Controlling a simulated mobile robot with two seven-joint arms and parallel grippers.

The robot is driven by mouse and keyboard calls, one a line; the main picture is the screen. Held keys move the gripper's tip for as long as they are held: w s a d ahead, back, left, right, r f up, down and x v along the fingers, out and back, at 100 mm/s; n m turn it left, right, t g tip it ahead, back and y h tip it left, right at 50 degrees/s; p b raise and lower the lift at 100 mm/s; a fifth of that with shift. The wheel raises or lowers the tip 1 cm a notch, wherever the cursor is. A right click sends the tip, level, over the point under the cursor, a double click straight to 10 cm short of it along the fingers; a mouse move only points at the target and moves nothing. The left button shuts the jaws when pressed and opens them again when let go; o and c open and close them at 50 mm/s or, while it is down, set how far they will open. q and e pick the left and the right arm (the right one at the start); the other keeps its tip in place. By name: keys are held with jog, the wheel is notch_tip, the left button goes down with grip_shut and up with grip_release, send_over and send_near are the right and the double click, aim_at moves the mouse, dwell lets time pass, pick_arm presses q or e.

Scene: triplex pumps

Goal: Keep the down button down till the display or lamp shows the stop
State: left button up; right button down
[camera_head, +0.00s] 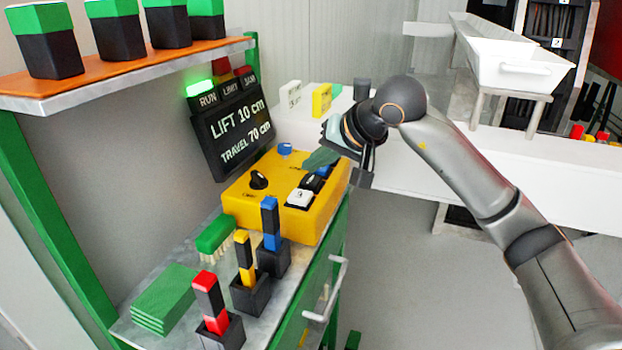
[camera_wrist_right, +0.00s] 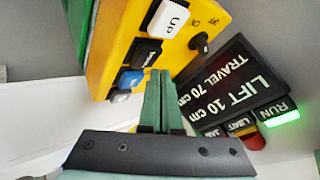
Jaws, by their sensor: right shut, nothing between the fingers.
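The yellow control box (camera_head: 237,205) sits on the bench. It has a white UP button (camera_wrist_right: 168,18) and beside it a black button (camera_wrist_right: 141,51) whose label I cannot read clearly, likely the down button. My right gripper (camera_head: 320,158) is shut and empty, its green fingers over the far right part of the box, close to the black button. I cannot tell whether the tips touch it. The display (camera_head: 232,127) reads LIFT 10 cm and TRAVEL 70 cm. The RUN lamp (camera_head: 199,88) glows green; the red lamp (camera_head: 243,70) looks unlit. My left gripper is out of view.
Red, yellow and blue sticks in black holders and a green brush (camera_head: 215,234) stand in front. A shelf (camera_head: 130,69) overhangs the left.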

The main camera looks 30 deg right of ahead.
aim_at(315, 182)
jog(key=shift+f, duration=0.1)
dwell(0.7)
jog(key=shift+f+b, duration=0.3)
jog(key=shift+f, duration=0.05)
jog(key=shift+f+b, duration=0.45)
jog(key=shift+f, duration=0.1)
dwell(0.6)
dwell(1.7)
dwell(1.1)
jog(key=shift+r+p, duration=0.85)
jog(key=shift+r, duration=0.15)
notch_tip(315, 182, up, 5)
jog(key=p, duration=0.4)
